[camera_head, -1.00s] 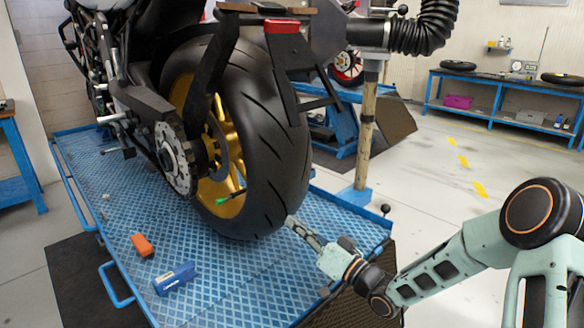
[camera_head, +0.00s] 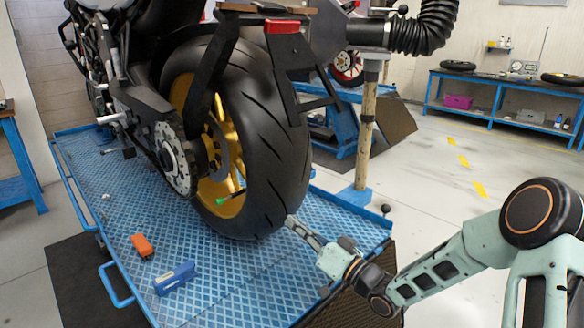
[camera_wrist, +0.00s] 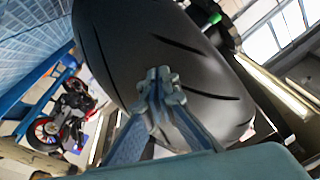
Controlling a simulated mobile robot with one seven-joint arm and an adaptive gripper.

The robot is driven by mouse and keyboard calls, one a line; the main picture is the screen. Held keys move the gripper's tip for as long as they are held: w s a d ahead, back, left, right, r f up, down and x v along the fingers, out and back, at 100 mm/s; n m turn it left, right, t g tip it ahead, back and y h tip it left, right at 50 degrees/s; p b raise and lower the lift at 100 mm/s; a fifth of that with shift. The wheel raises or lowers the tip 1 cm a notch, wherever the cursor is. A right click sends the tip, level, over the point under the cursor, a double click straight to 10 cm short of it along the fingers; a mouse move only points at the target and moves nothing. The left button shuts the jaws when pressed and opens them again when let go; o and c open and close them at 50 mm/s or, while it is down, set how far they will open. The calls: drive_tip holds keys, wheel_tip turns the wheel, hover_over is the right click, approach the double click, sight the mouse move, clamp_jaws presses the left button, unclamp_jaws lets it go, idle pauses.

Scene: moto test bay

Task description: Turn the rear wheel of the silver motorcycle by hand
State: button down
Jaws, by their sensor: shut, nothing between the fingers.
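The motorcycle (camera_head: 140,95), mostly black and grey in what shows, stands on a blue chequered lift platform. Its rear wheel has a wide black tyre (camera_head: 268,130) and gold spokes (camera_head: 221,120), with a toothed sprocket (camera_head: 173,160) on the left. My gripper (camera_head: 291,221) is at the tyre's lower right edge, low over the platform. In the wrist view the tyre (camera_wrist: 125,45) fills the middle, and my gripper (camera_wrist: 160,88) is shut and empty, its tips against or just in front of the tread. I cannot tell whether they touch.
A post (camera_head: 367,130) with a black hose (camera_head: 425,30) stands right of the wheel. A workbench (camera_head: 500,98) is at the back right. Floor between is clear.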

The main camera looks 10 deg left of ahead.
sight(290, 167)
drive_tip(key=shift+w+a, duration=0.25)
drive_tip(key=shift+a, duration=0.2)
drive_tip(key=shift+r, duration=0.25)
idle(0.6)
drive_tip(key=shift+d+r+p, duration=0.2)
drive_tip(key=shift+r+p, duration=0.2)
drive_tip(key=shift+r, duration=0.45)
drive_tip(key=shift+s+d+r+p, duration=0.2)
drive_tip(key=shift+r+p, duration=0.15)
drive_tip(key=shift+r, duration=0.15)
drive_tip(key=shift+s+d+r+p, duration=0.1)
drive_tip(key=shift+d+r+p, duration=0.05)
drive_tip(key=shift+r+p, duration=0.3)
drive_tip(key=shift+s+d+r+p, duration=0.2)
drive_tip(key=shift+r+p, duration=0.1)
drive_tip(key=shift+r, duration=0.2)
drive_tip(key=shift+d+r+p, duration=0.15)
drive_tip(key=shift+r+p, duration=1.55)
drive_tip(key=shift+r, duration=0.75)
drive_tip(key=shift+s+r+p, duration=0.1)
drive_tip(key=shift+r+p, duration=1.65)
drive_tip(key=shift+r, duration=1)
drive_tip(key=shift+f, duration=0.1)
